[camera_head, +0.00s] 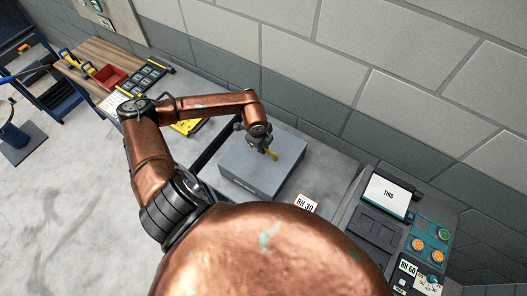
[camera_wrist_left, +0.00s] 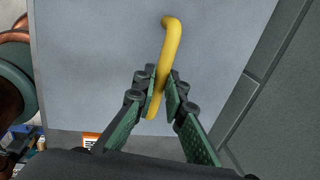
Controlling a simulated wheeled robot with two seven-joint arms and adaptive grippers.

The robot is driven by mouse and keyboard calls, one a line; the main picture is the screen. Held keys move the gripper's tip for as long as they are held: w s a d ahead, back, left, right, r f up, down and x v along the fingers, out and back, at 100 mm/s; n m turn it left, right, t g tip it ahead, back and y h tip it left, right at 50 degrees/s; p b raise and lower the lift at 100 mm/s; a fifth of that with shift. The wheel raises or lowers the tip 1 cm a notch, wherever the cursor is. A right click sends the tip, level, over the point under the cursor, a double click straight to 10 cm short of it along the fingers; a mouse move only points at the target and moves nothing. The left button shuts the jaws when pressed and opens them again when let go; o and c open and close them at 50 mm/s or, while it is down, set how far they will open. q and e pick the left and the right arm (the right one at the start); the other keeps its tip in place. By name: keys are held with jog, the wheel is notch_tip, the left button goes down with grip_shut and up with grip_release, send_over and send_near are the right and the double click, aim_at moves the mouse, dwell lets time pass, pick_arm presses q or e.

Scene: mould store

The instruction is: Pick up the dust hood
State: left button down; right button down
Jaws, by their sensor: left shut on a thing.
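The dust hood (camera_head: 262,166) is a grey box-shaped cover with a yellow handle (camera_head: 271,154) on its top. It stands on the grey bench by the wall. My left gripper (camera_head: 262,143) is above its top and shut on the yellow handle. In the left wrist view the two green-padded fingers (camera_wrist_left: 166,98) close around the yellow handle (camera_wrist_left: 172,48), with the hood's pale grey top (camera_wrist_left: 95,60) behind. Whether the hood touches the bench is not clear. My right gripper is not in view.
A label reading BH 30 (camera_head: 306,203) is at the bench front. Right of it are a TINS box (camera_head: 388,194) and a teal panel with knobs (camera_head: 430,243). At left are a red bin (camera_head: 110,77) and a yellow item (camera_head: 187,127). The block wall (camera_head: 330,90) stands close behind.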

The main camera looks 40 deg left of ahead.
pick_arm(q)
jog(key=shift+w+r, duration=0.1)
jog(key=shift+r, duration=0.35)
notch_tip(320, 180, up, 2)
jog(key=shift+b, duration=0.35)
jog(key=s+d+r+b, duration=0.4)
jog(key=s+d+r, duration=0.2)
jog(key=s+r, duration=0.4)
jog(key=shift+s+d+b, duration=0.15)
jog(key=shift+s+b, duration=0.15)
jog(key=shift+s, duration=1.05)
jog(key=shift+d, duration=0.1)
